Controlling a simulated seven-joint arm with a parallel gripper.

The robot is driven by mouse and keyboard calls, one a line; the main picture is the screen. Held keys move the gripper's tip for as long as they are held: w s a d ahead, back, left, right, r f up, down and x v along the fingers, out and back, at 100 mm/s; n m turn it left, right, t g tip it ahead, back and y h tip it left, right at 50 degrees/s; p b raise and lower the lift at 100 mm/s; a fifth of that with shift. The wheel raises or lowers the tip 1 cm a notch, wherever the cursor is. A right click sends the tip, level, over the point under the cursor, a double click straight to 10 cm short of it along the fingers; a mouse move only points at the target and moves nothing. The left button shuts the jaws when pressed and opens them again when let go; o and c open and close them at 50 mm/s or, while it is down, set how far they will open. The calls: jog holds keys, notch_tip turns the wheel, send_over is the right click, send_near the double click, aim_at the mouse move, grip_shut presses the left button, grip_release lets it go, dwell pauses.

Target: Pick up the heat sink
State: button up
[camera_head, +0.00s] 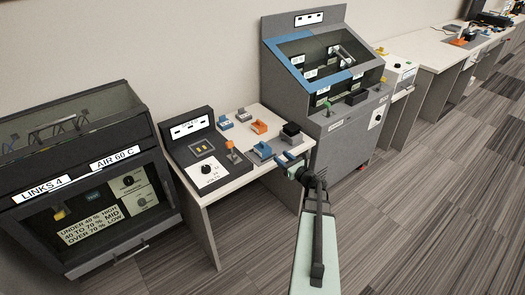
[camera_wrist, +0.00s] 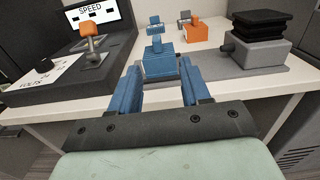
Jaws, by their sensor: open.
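A black ribbed block (camera_wrist: 267,27), which may be the heat sink, sits on a grey base (camera_wrist: 250,57) at the right of the wrist view. In the head view the black block (camera_head: 291,129) stands near the right end of the white bench. My gripper (camera_wrist: 160,85) has two blue fingers, open and apart, with nothing held between them. A small blue device (camera_wrist: 158,63) stands on the bench just beyond the fingertips, roughly in line with the gap. In the head view my gripper (camera_head: 290,163) is at the bench's front edge, nearer than the black block.
Orange devices (camera_head: 259,127) and other blue ones (camera_head: 243,115) stand on the white bench (camera_head: 225,186). A dark control box with a lever (camera_head: 200,145) is at its left. A tall grey cabinet (camera_head: 335,130) closes off the right side. The floor in front is clear.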

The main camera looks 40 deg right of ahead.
aim_at(265, 146)
jog(key=w, duration=0.8)
jog(key=shift+w, duration=0.15)
jog(key=shift+w+a+f, duration=0.1)
jog(key=shift+w+a, duration=0.05)
jog(key=shift+w, duration=1.25)
jog(key=shift+w+a+f, duration=0.1)
jog(key=shift+w+a, duration=0.05)
jog(key=shift+w, duration=1.2)
jog(key=shift+c, duration=0.4)
grip_shut()
